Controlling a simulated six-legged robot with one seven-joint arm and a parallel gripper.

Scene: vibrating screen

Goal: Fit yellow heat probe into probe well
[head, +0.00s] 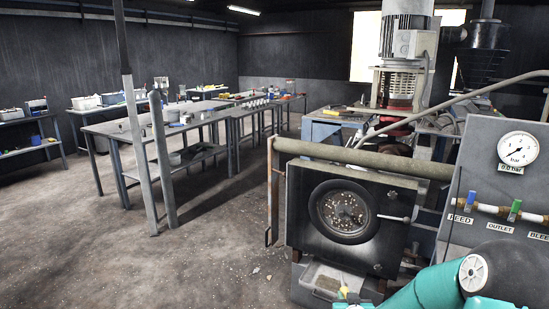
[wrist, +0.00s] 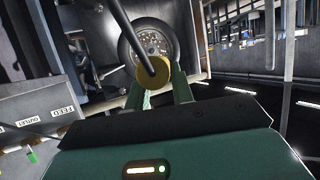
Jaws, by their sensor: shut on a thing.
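In the wrist view, the yellow heat probe (wrist: 154,73) shows as a yellow round body with a dark rod reaching up and left from it. My gripper (wrist: 164,88) is shut on the yellow body between its two green fingers. The probe is in the air, in line with a round port in the background, and apart from it as far as I can tell. In the head view, a small bit of yellow and teal shows at the bottom edge, left of my teal arm. I cannot make out the probe well in either view.
A dark panel with a round window (head: 345,212) stands ahead, with a shallow tray (head: 322,284) below it. A grey valve panel with a gauge (head: 518,149) is at the right. Benches (head: 150,130) stand left; the floor between is open.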

